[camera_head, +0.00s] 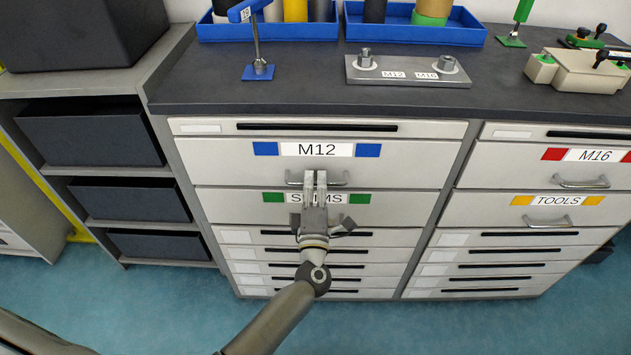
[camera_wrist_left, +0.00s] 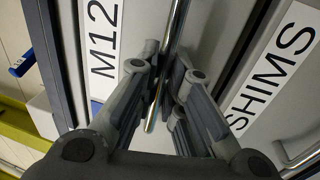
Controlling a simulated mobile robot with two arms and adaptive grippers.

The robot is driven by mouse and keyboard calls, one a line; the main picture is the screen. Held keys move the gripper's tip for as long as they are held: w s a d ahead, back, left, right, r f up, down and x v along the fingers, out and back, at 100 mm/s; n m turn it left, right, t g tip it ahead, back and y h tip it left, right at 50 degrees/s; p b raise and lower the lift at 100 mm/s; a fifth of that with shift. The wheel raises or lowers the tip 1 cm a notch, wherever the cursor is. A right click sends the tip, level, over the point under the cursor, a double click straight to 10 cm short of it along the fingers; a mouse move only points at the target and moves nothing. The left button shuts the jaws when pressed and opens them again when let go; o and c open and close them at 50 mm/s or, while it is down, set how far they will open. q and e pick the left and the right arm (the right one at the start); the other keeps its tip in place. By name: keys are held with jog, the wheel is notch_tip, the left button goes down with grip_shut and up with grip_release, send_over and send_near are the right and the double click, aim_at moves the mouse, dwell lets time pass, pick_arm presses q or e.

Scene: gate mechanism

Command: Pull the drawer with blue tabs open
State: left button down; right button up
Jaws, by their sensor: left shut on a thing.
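The drawer with blue tabs (camera_head: 230,152) is a wide light-grey front labelled M12, with a blue tab on each side of the label. It looks about flush with the fronts around it in the head view. Its metal bar handle (camera_head: 293,179) also runs between the fingers in the left wrist view (camera_wrist_left: 173,28). My left gripper (camera_head: 315,178) reaches up from below and is shut on this handle, near its middle. The fingers hide part of the handle. My right gripper is in neither view.
The SHIMS drawer (camera_head: 230,209) with green tabs lies directly below, partly behind my gripper. Drawers M16 (camera_head: 500,165) and TOOLS (camera_head: 480,211) are to the right. Blue bins (camera_head: 270,32) and a metal block (camera_head: 420,77) stand on the dark worktop. The floor (camera_head: 400,325) in front is clear.

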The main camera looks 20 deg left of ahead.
pick_arm(q)
jog(key=r+p+v, duration=0.1)
jog(key=r+v, duration=0.1)
jog(key=v, duration=1.2)
jog(key=s+r+p+v, duration=0.1)
jog(key=r+v, duration=0.2)
jog(key=v, duration=1.1)
jog(key=shift+s+d+r, duration=0.1)
jog(key=shift+s+d, duration=0.05)
jog(key=c, duration=1.5)
grip_release()
jog(key=shift+c, duration=0.2)
